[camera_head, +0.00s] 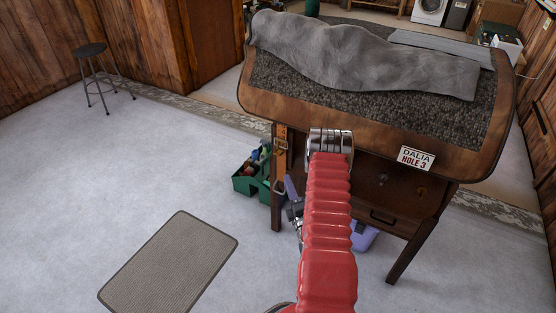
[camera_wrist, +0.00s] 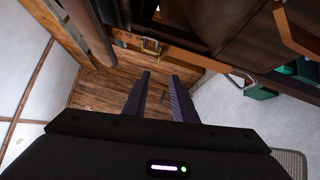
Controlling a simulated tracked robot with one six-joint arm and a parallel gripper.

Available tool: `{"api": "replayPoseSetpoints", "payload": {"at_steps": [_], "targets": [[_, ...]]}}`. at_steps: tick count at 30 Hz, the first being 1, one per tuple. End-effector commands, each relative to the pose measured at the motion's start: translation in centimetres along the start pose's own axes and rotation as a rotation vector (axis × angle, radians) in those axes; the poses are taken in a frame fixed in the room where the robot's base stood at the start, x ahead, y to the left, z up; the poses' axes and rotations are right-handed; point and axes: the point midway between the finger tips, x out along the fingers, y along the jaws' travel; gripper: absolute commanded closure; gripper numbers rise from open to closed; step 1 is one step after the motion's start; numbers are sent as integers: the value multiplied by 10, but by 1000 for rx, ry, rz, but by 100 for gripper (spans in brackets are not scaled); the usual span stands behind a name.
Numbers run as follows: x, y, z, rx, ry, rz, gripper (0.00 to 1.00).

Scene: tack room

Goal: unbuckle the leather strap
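The tan leather strap (camera_head: 282,165) hangs down the left front of the wooden stand. Its metal buckle (camera_head: 281,146) is near the top, and the strap appears to run through it. In the wrist view, the strap (camera_wrist: 185,54) crosses the upper part and the brass-coloured buckle (camera_wrist: 150,46) sits just beyond my fingertips. My gripper (camera_wrist: 161,75) is open and empty, its two dark fingers apart and pointing towards the strap, not visibly touching it. In the head view, my gripper (camera_head: 291,188) is low beside the strap, partly hidden by my red arm. Buckle details are too small to tell.
The wooden stand (camera_head: 376,137) carries a grey blanket (camera_head: 365,55) and a sign (camera_head: 416,158) reading "DALIA HOLE 3". A green box (camera_head: 245,184) and a purple container (camera_head: 364,238) are on the floor. A mat (camera_head: 170,262) and a stool (camera_head: 91,50) stand left; floor between is clear.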

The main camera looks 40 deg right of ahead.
Motion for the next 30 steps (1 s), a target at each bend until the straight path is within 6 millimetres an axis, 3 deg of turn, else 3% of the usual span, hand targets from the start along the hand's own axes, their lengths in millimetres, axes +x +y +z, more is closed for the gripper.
{"api": "replayPoseSetpoints", "payload": {"at_steps": [5,11,30], "targets": [[5,0,0,0,1,0,75],[25,1,0,-1,0,1,75],[121,0,0,1,1,0,75]]}}
